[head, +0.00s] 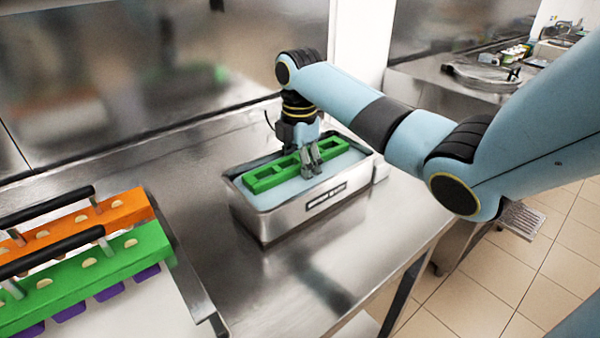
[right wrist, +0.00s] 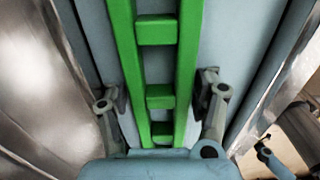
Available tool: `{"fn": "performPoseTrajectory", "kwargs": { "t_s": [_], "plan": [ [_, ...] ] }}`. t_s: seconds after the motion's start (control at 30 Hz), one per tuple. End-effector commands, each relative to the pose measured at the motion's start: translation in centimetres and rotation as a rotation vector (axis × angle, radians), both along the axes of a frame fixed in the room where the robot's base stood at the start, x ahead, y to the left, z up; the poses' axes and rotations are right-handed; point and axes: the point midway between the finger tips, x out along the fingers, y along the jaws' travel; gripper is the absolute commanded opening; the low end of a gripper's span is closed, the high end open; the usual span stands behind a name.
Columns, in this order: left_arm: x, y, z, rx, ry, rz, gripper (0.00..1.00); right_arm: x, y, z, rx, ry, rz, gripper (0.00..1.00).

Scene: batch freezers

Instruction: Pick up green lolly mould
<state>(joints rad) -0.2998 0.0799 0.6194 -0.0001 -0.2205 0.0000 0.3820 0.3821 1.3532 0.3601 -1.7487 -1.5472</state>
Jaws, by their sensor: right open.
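A green lolly mould frame (head: 264,182) lies in a metal tub (head: 262,222) on the steel counter, on a pale blue surface inside it. My right gripper (head: 311,160) is over the mould's right part, pointing down. In the right wrist view the green mould (right wrist: 160,98) runs lengthwise between the two fingers of the gripper (right wrist: 162,95). The fingers are open, one on each side, with a gap to the mould on both sides. Another green mould (head: 95,273) with sticks stands at the lower left of the head view. My left gripper is not in view.
An orange mould (head: 118,207) stands beside the left green one, both under black-handled bars (head: 58,250). Purple pieces (head: 110,292) show below the green one. The tub's steel walls surround the gripper closely. The counter (head: 190,190) between the moulds and tub is clear.

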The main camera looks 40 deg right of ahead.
Motion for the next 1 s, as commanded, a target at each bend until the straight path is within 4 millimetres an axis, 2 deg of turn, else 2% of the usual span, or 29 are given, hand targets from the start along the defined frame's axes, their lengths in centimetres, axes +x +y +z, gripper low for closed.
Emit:
{"fn": "performPoseTrajectory", "kwargs": {
  "t_s": [0.1,0.37,0.77,1.0],
  "plan": [
    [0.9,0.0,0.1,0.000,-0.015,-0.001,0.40,0.0,0.0,-1.1,-0.001,0.001,0.000,0.60],
    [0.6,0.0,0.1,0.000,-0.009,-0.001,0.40,0.0,0.0,-1.3,-0.001,0.000,0.000,0.58],
    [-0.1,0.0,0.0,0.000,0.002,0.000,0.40,0.0,0.0,-1.3,-0.001,0.000,0.000,0.06],
    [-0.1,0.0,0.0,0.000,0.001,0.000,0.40,0.0,0.0,-1.2,-0.001,-0.002,0.000,0.04]
  ]
}}
